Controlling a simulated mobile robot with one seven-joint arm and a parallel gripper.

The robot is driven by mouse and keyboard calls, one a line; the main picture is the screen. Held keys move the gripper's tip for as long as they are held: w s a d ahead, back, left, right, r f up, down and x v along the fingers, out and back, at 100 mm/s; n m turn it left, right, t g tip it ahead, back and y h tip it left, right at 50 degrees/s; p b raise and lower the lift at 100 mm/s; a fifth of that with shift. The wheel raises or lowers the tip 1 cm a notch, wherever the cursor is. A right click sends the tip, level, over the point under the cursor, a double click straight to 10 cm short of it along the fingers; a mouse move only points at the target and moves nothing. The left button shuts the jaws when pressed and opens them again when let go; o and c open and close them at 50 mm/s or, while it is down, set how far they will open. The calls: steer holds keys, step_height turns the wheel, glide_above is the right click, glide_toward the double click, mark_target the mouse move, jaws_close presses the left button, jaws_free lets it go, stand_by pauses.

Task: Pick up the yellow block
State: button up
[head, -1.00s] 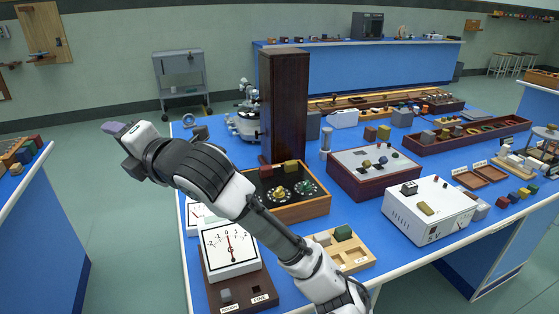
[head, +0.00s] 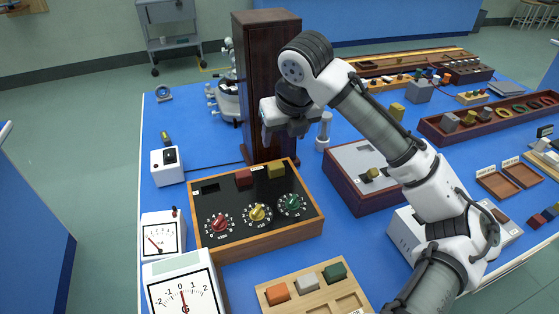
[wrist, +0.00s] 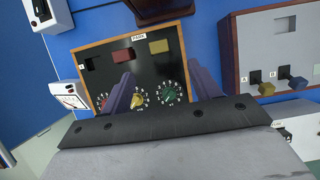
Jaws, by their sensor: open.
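A yellow block (head: 276,169) sits at the back of a wood-framed black dial box, beside a red block (head: 243,178). In the wrist view, the yellow block (wrist: 158,46) lies beyond the fingertips, roughly in line with the gap between them, with the red block (wrist: 123,56) to its left. My gripper (head: 288,132) is above the back of the box, near the dark column, with its jaws apart. In the wrist view, my gripper's (wrist: 163,78) two purple fingers show over the dial area with nothing between them. It is not touching the yellow block.
The tall dark wooden column (head: 266,80) stands right behind the dial box (head: 305,228). Red, yellow and green dials lie in front of the blocks. A maroon-sided switch box (head: 345,185) stands to the right. A wooden tray (head: 315,305) with coloured blocks is in front. Another yellow block (head: 397,111) stands farther back.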

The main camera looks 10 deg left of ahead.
steer(key=p+x, duration=0.2)
steer(key=x, duration=1.1)
steer(key=shift+s+a+p, duration=0.15)
steer(key=shift+p, duration=0.15)
steer(key=c, duration=1.1)
step_height(320, 180, up, 19)
steer(key=b, duration=0.2)
step_height(320, 180, up, 4)
steer(key=p, duration=0.3)
glide_above(275, 165)
steer(key=shift+s+d, duration=0.2)
